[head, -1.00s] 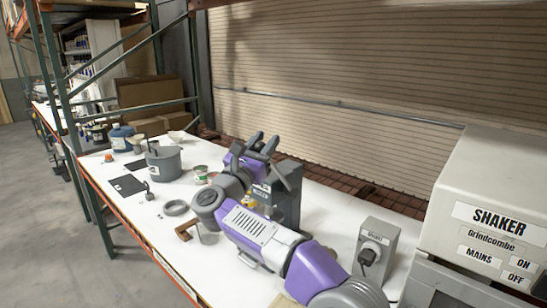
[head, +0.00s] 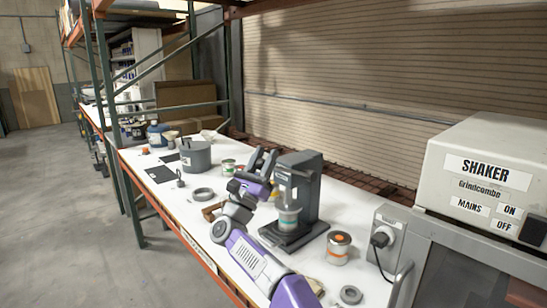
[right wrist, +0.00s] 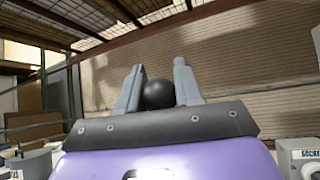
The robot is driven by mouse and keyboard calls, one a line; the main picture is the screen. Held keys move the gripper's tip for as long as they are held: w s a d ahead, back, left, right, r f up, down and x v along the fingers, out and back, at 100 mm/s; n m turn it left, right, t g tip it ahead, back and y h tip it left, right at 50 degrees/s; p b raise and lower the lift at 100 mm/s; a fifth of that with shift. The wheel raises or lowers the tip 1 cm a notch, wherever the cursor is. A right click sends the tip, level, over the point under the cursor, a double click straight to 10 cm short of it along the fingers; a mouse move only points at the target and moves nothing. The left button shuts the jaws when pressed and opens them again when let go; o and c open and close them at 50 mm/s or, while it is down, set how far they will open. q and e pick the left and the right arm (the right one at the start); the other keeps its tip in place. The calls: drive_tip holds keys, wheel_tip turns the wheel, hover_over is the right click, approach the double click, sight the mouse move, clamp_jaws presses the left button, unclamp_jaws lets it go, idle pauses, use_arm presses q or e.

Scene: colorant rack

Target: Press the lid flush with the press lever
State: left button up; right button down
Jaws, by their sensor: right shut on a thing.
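The grey lid press (head: 312,185) stands upright on the white bench. A can (head: 289,222) with a pale, teal-banded side sits on its base, under the press head. Its lid is too small and shaded to judge whether it is flush. My right gripper (head: 264,155) is at the left side of the press, by its upper part. In the right wrist view its two fingers are shut on the round black knob (right wrist: 158,94) of the press lever. The rest of the lever is mostly hidden by the gripper. My left gripper is not in view.
An orange-topped can (head: 338,247) stands right of the press, near a grey socket box (head: 388,243) and the shaker (head: 490,180). My right arm crosses the front of the bench.

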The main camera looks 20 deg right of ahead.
drive_tip(key=shift+a+f, duration=0.15)
drive_tip(key=c, duration=0.8)
unclamp_jaws()
drive_tip(key=shift+s, duration=0.1)
drive_tip(key=shift+b+v, duration=1)
drive_tip(key=shift+v, duration=2.75)
